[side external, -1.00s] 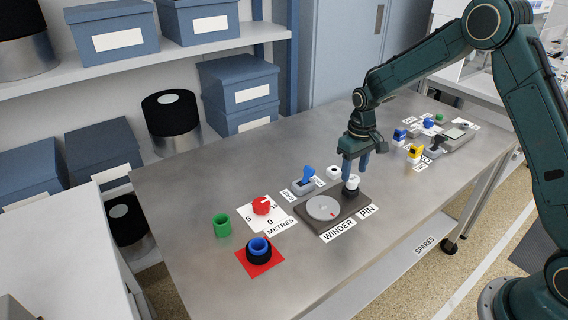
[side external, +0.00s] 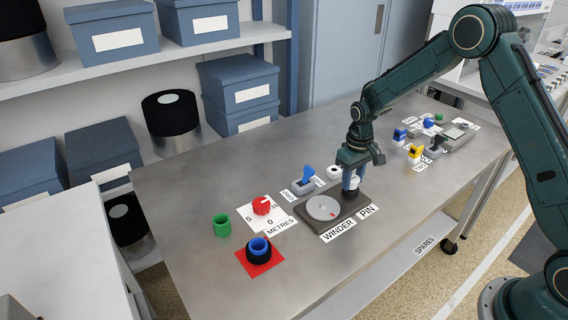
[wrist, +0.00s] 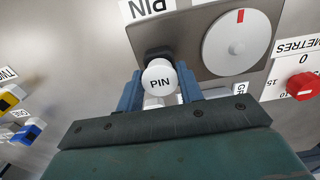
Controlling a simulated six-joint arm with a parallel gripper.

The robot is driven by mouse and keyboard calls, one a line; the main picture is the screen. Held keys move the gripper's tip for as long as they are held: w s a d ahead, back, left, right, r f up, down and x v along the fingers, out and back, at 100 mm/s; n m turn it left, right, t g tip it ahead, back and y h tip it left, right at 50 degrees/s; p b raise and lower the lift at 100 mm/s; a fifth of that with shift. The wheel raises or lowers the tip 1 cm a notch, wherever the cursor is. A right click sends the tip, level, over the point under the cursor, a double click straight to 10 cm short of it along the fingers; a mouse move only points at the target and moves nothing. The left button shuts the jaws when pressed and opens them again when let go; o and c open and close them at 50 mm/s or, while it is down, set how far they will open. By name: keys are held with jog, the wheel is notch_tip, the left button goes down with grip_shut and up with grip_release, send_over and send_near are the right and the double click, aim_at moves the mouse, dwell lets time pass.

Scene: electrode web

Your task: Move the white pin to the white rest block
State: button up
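The white pin (side external: 354,183) stands upright at the back right end of the dark winder base (side external: 301,212). Its round head, marked PIN, faces the camera in the wrist view (wrist: 160,79). My gripper (wrist: 160,84) is lowered over the pin, with one blue finger on each side of the head. The fingers are very close to the head, but whether they press on it cannot be told. In the side view my gripper (side external: 353,178) partly hides the pin. A small white block (side external: 333,171) with a dark top opening, apparently the rest block, stands just behind and left of the pin.
A grey winder disc (side external: 323,208) with a red mark lies left of the pin. Yellow (side external: 415,152) and blue (side external: 400,135) items stand at right.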

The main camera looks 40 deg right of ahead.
aim_at(353, 178)
jog(key=shift+r, duration=0.85)
dwell(1.0)
jog(key=shift+r, duration=1.35)
jog(key=shift+w+d+r, duration=0.15)
jog(key=shift+w+d, duration=0.1)
jog(key=shift+w, duration=0.55)
jog(key=w+d+r, duration=0.3)
jog(key=w, duration=0.6)
jog(key=shift+f, duration=0.1)
jog(key=shift+f, duration=2.75)
